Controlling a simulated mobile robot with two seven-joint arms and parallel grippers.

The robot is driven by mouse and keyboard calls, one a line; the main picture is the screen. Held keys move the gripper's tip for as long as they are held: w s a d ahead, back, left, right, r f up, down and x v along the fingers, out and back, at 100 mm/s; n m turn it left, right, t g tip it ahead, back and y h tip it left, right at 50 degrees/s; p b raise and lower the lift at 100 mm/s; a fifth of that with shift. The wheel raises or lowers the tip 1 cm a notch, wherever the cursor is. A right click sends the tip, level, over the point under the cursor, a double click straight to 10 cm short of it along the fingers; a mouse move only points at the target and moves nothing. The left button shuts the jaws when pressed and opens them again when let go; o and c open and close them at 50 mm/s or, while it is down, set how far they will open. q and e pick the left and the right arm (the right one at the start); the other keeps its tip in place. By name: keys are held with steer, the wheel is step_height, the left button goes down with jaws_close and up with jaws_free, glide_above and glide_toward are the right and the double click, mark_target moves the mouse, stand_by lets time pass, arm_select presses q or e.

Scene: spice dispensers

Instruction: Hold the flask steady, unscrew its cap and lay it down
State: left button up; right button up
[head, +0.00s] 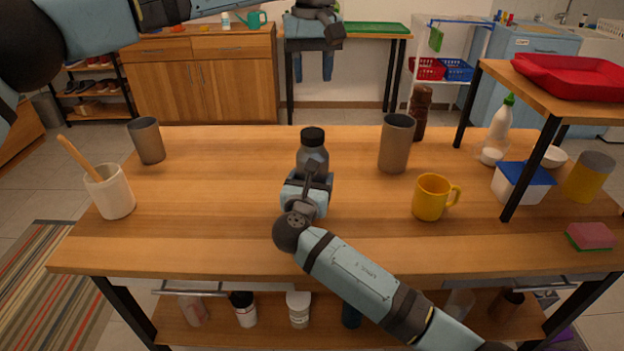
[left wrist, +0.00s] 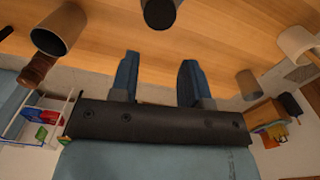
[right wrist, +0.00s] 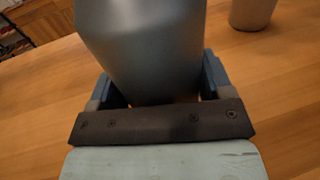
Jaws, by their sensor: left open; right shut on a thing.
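The dark grey flask (head: 314,160) stands upright near the middle of the wooden table, with its black cap (head: 312,137) on top. My right gripper (head: 309,182) is shut around the flask's body from the front. The right wrist view shows the flask (right wrist: 152,45) between both fingers (right wrist: 162,88). My left gripper (head: 312,67) is open, empty and pointing down, high above the table and apart from the cap. The left wrist view shows the dark round cap (left wrist: 159,12) at the top edge, beyond the open fingers (left wrist: 157,75).
A yellow mug (head: 430,199) and a grey-brown cup (head: 396,146) stand right of the flask. A white crock (head: 112,195) with a wooden stick and another cup (head: 147,142) stand at the left. Bare table lies left of the flask.

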mark_target(312, 133)
arm_select(q)
steer(key=shift+o, duration=0.2)
steer(key=o, duration=0.7)
steer(key=shift+f+n, duration=0.15)
steer(key=shift+n, duration=0.15)
steer(key=f+n, duration=0.1)
steer(key=n, duration=0.2)
steer(key=s+n, duration=0.1)
steer(key=n, duration=0.2)
steer(key=s+f+n+t, duration=0.1)
steer(key=n, duration=0.2)
steer(key=shift+s+d+f+n+h, duration=0.2)
steer(key=shift+d+f+n+h, duration=0.1)
steer(key=shift+d+n, duration=0.1)
steer(key=f+n+t, duration=0.1)
steer(key=f+n, duration=0.2)
steer(key=n, duration=0.3)
steer(key=w+f+n+t+h, duration=0.1)
steer(key=f+n, duration=0.3)
steer(key=n, duration=0.2)
steer(key=w+a+f+n+t, duration=0.1)
steer(key=f+n, duration=0.2)
steer(key=n, duration=0.3)
steer(key=shift+w+f+n, duration=0.15)
steer(key=shift+f+n, duration=0.05)
steer(key=shift+n, duration=0.1)
